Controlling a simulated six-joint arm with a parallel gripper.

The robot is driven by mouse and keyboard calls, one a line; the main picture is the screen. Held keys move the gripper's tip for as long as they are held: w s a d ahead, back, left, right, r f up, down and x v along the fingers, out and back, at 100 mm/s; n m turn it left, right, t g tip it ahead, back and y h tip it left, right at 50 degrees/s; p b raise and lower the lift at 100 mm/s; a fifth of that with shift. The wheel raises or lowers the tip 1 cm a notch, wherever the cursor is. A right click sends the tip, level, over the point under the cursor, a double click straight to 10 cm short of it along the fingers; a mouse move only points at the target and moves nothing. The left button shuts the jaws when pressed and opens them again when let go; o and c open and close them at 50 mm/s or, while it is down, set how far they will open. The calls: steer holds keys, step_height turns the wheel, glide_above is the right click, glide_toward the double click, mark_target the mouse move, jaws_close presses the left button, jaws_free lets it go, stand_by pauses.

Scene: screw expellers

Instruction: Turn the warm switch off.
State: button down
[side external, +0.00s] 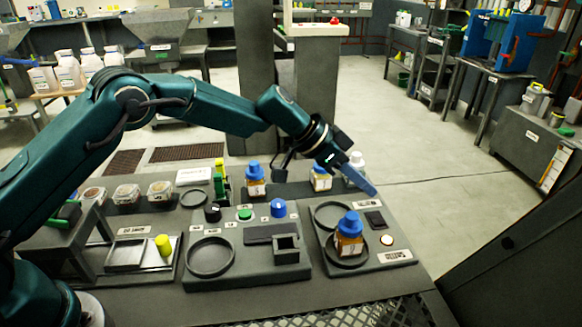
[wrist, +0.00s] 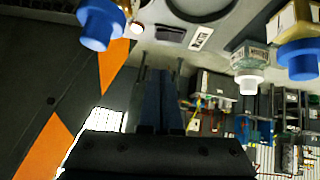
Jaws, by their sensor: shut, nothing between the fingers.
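The likely warm switch is a dark square rocker (side external: 375,219) on the right-hand panel (side external: 408,247). A small white label (side external: 366,204) sits behind it, too small to read surely. The rocker also shows in the wrist view (wrist: 170,33), beside a label (wrist: 201,38). A round pale lamp (side external: 386,240) in front of it looks lit. I cannot tell which way the rocker is tipped. My gripper (side external: 372,190) is shut and empty, above and behind the rocker, apart from it. Its fingers also show in the wrist view (wrist: 160,75).
A blue-capped amber bottle (side external: 349,240) stands on the right panel's front round plate, left of the lamp. Another blue-capped bottle (side external: 321,178) and a white-capped one (side external: 354,166) stand close behind my gripper. The middle panel holds a green button (side external: 244,214) and a blue knob (side external: 278,208).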

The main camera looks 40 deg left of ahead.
mark_target(380, 217)
steer(key=shift+x, duration=1.05)
steer(key=f, duration=0.3)
steer(key=shift+d+f, duration=0.15)
steer(key=shift+d, duration=0.25)
steer(key=shift+f, duration=0.65)
steer(key=shift+d+f, duration=0.15)
steer(key=shift+f, duration=0.15)
steer(key=shift+w+a+r, duration=0.15)
steer(key=shift+w+a, duration=0.35)
steer(key=shift+a, duration=0.1)
steer(key=shift+r, duration=0.15)
